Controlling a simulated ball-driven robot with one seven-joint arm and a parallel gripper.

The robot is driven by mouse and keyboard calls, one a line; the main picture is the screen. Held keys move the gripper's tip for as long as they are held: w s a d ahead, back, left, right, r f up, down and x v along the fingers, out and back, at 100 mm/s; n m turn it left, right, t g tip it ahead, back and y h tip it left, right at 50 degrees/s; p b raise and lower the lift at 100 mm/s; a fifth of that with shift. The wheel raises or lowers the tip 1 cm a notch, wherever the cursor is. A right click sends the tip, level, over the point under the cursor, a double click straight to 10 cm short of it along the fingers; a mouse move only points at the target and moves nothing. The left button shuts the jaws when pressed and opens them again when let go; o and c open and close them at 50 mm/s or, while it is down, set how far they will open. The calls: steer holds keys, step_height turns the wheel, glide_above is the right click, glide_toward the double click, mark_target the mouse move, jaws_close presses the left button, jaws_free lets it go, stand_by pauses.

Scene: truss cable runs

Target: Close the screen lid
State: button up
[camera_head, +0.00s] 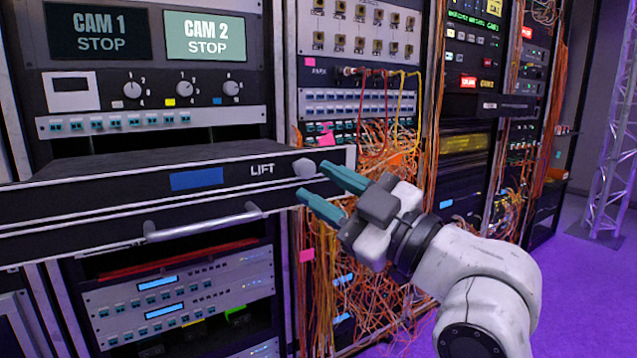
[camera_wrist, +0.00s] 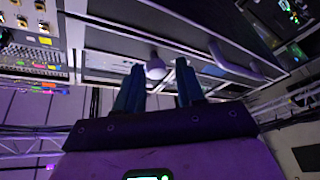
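The likely screen lid is a dark flat panel (camera_head: 150,162) on a drawer-like unit that sticks out of the rack at left. Its front edge bears a LIFT label, a blue patch and a grey knob (camera_head: 304,168) at the right end. The knob also shows in the wrist view (camera_wrist: 155,70), just beyond and between my fingertips. My gripper (camera_head: 314,181) has two teal fingers spread apart with nothing held. It is just right of the knob; I cannot tell whether a finger touches it. No raised screen shows.
A silver bar handle (camera_head: 205,222) is on the drawer front below the LIFT edge. CAM 1 and CAM 2 displays (camera_head: 205,37) sit above. Loose orange cables (camera_head: 375,280) hang behind my gripper. A second rack (camera_head: 480,130) stands right of them. Purple floor is open at right.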

steer(key=v, duration=0.9)
steer(key=shift+d, duration=0.1)
steer(key=s+d+f+m+g+h, duration=0.1)
steer(key=s+d+f+m+h, duration=0.2)
steer(key=f, duration=0.8)
steer(key=d+f+m+g+h, duration=0.1)
steer(key=d+f+m+h, duration=0.3)
steer(key=f, duration=0.8)
steer(key=s+d+f+m+g+h, duration=0.15)
steer(key=f+m+h, duration=0.3)
steer(key=f, duration=0.65)
steer(key=s+d+f+m+g+h, duration=0.35)
steer(key=s+d+f, duration=0.25)
steer(key=s+f, duration=0.45)
steer(key=s+d+f+m+g+h, duration=0.2)
steer(key=s+d+f+m+g, duration=0.35)
steer(key=s, duration=0.85)
step_height(320, 180, up, 28)
steer(key=n+p, duration=0.1)
steer(key=p, duration=2.8)
steer(key=shift+s+d+n, duration=0.35)
steer(key=shift+s+d, duration=0.05)
steer(key=shift+d, duration=0.05)
